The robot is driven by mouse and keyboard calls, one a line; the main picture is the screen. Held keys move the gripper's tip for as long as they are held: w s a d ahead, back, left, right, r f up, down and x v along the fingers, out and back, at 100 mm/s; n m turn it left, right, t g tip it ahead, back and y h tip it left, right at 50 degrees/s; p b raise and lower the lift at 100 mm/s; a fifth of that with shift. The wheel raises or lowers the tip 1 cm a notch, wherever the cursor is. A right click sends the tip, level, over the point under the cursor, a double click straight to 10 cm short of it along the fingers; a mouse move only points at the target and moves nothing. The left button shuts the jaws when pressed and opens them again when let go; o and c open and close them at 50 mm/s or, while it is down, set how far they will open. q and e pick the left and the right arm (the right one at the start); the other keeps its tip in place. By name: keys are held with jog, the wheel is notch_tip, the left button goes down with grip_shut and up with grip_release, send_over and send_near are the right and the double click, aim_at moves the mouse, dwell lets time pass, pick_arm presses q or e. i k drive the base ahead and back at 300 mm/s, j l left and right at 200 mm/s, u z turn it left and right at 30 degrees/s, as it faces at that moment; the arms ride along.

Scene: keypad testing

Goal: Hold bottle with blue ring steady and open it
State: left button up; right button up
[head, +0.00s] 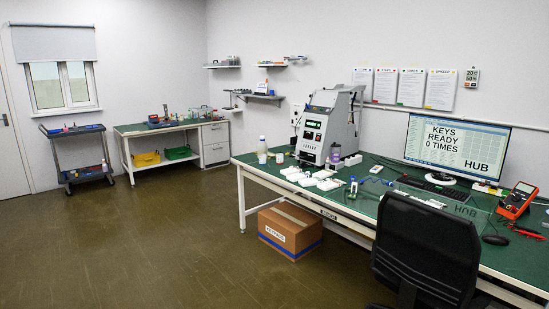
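The room is seen from a distance. Neither of my grippers is in view.
A black chair (428,250) stands against the bench front at right. A cardboard box (290,230) sits on the floor under the bench. White trays (312,178), a monitor (457,148) and a red multimeter (516,200) occupy the bench.

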aim_at(262, 146)
jog(key=i+j+u, duration=0.35)
jog(key=i+u, duration=0.15)
jog(key=i, duration=0.15)
jog(key=i+j+u, duration=0.35)
jog(key=i, duration=0.3)
jog(key=i+u, duration=0.3)
jog(key=i, duration=0.3)
jog(key=i+l+u, duration=0.1)
jog(key=i+u, duration=0.25)
jog(key=i, duration=0.3)
jog(key=i+z, duration=0.15)
jog(key=i, duration=0.35)
jog(key=i+z, duration=0.1)
jog(key=i, duration=0.4)
jog(key=i+j+z, duration=0.15)
jog(key=i, duration=0.35)
jog(key=i+j+z, duration=0.1)
jog(key=i, duration=0.4)
jog(key=i+l+z, duration=0.15)
jog(key=i+z, duration=0.35)
jog(key=i+j+z, duration=0.1)
jog(key=i+z, duration=0.4)
jog(key=i+j+z, duration=0.25)
jog(key=i+z, duration=0.25)
jog(key=i+j+z, duration=0.45)
